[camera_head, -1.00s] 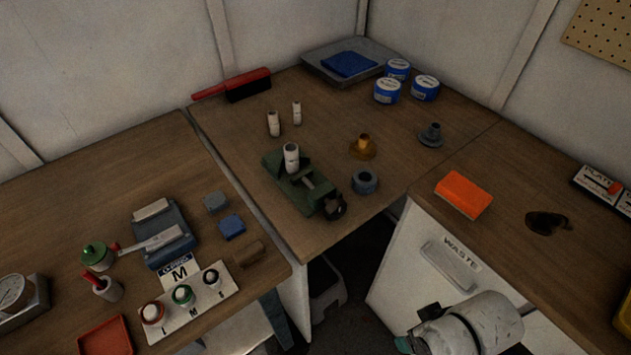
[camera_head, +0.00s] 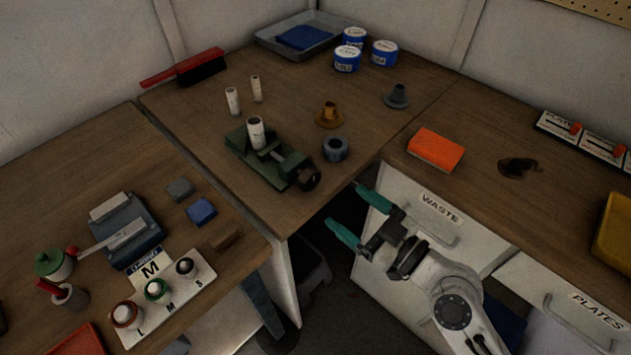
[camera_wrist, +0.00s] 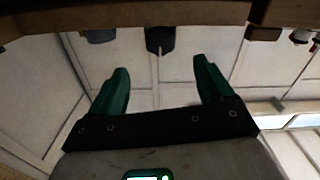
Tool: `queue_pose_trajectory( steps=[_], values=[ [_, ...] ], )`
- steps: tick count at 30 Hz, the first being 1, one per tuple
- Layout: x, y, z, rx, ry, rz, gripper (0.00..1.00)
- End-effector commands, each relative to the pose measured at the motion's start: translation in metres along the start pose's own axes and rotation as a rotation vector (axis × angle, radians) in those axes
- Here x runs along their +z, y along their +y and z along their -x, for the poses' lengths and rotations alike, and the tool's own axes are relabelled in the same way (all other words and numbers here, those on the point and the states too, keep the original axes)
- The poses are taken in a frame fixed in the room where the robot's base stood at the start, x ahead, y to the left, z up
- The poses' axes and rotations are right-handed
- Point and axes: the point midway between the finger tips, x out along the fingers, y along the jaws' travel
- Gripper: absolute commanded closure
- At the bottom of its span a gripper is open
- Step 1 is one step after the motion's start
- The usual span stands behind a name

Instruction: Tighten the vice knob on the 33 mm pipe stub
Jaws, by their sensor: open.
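A green vice (camera_head: 265,161) stands on the corner table in the head view. A white pipe stub (camera_head: 256,133) stands upright in its jaws. The dark round vice knob (camera_head: 309,179) is at the vice's front right end, near the table's front edge. My gripper (camera_head: 342,218) is open and empty, in front of the table edge, below and right of the knob and apart from it. Its two green fingers also show spread in the wrist view (camera_wrist: 160,78), with nothing between them. A dark part hangs past a wooden edge there; I cannot tell what it is.
Two white stubs (camera_head: 232,100) stand behind the vice. A grey ring (camera_head: 335,149) and a brass flanged part (camera_head: 329,116) stand close to its right. An orange block (camera_head: 436,149) lies on the right counter. A gap lies between the tables' fronts.

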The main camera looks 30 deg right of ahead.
Motion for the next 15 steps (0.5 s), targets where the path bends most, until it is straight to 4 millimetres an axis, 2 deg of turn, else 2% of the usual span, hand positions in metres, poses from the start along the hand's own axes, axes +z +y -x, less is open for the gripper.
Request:
queue_pose_trajectory(
  steps=[4,15],
  values=[
    [-0.005,0.001,-0.023,-0.001,0.002,-0.001,0.2],
    [-0.003,0.0,-0.083,-0.002,-0.001,-0.001,0.2]
  ],
)
